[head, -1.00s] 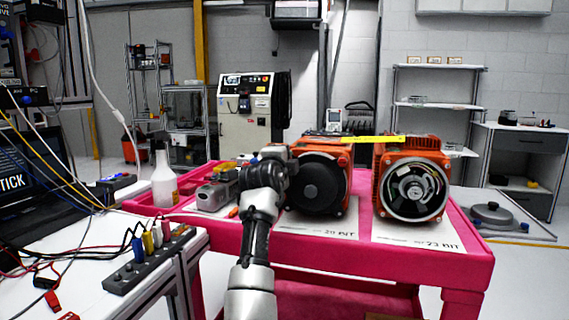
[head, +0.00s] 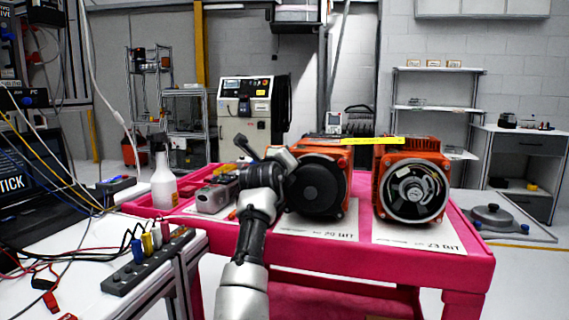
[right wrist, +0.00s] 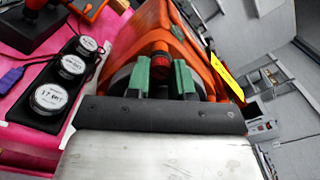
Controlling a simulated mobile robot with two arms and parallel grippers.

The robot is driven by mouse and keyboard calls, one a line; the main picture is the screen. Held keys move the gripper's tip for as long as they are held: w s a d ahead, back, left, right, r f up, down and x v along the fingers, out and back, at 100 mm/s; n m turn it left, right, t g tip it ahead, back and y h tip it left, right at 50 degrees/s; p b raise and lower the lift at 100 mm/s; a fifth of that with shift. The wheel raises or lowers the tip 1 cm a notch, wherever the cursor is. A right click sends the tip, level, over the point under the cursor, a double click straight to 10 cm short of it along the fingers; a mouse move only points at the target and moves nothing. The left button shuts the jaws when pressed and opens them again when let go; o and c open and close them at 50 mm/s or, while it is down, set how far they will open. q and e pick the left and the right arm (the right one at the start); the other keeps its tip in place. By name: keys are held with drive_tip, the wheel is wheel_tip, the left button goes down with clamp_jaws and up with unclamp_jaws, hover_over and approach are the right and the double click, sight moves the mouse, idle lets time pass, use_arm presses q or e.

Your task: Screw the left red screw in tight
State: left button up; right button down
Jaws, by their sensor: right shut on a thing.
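Two orange servo motors stand on the pink cart (head: 478,245): the left motor (head: 318,188) with a dark round face, and the right motor (head: 413,192) with an open silver ring. My right gripper (right wrist: 160,78) has green fingers on either side of a red screw (right wrist: 160,58) at the left motor's orange housing. The fingers are shut on the screw. In the head view the right gripper (head: 282,158) is at the upper left of the left motor; its fingertips and the screw are hidden there. My left gripper is not in view.
A spray bottle (head: 162,178) and a grey device (head: 217,195) are at the cart's left. Several round labelled weights (right wrist: 52,97) sit beside the motor. A white bench (head: 90,300) with cables is at left.

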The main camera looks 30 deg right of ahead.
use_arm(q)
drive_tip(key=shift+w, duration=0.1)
use_arm(e)
drive_tip(key=shift+f+m, duration=0.3)
drive_tip(key=shift+m, duration=0.5)
drive_tip(key=c, duration=1)
unclamp_jaws()
drive_tip(key=shift+r, duration=0.15)
drive_tip(key=shift+o, duration=0.2)
drive_tip(key=shift+r, duration=0.1)
